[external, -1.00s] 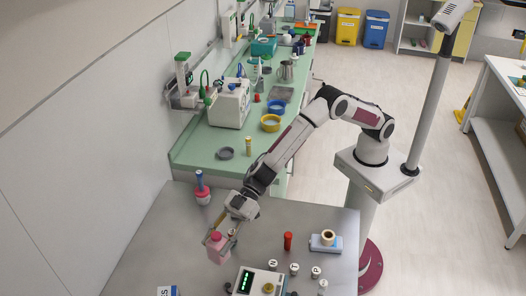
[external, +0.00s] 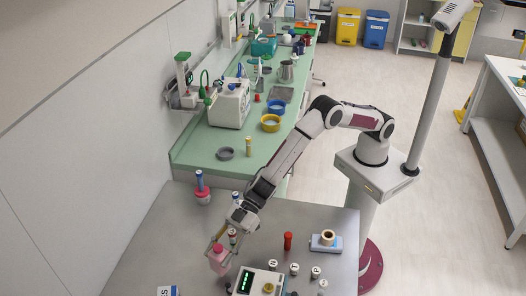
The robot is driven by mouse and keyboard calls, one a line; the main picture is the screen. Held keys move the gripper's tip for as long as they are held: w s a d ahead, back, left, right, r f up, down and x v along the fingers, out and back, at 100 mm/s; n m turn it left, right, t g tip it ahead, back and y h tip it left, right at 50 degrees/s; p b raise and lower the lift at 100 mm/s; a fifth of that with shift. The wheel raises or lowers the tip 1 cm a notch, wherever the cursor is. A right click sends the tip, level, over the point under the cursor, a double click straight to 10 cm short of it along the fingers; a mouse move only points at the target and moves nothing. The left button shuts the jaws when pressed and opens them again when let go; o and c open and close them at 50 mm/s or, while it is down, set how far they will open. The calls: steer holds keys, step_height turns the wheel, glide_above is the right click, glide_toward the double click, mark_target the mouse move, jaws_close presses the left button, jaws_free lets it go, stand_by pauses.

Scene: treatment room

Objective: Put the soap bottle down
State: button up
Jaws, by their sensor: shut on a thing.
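The soap bottle (external: 219,260) is pink and sits between the fingers of my gripper (external: 218,249), near the left front part of the grey metal table (external: 160,245). My gripper is shut on it from above. The bottle looks about upright. I cannot tell whether its base touches the table or hangs just above it.
A white device with a green display (external: 257,281) stands close to the bottle's right. A red cylinder (external: 288,241) and several small lettered pieces are farther right. The table's left side is mostly clear.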

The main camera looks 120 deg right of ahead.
mark_target(215, 269)
steer(key=shift+f, duration=1.75)
steer(key=shift+f, duration=0.15)
steer(key=o, duration=1.4)
steer(key=shift+o, duration=0.2)
steer(key=shift+s+d+r, duration=0.15)
steer(key=shift+s+r, duration=0.1)
steer(key=v, duration=1.1)
steer(key=shift+s+r, duration=0.1)
steer(key=shift+s, duration=0.05)
steer(key=shift+r, duration=0.1)
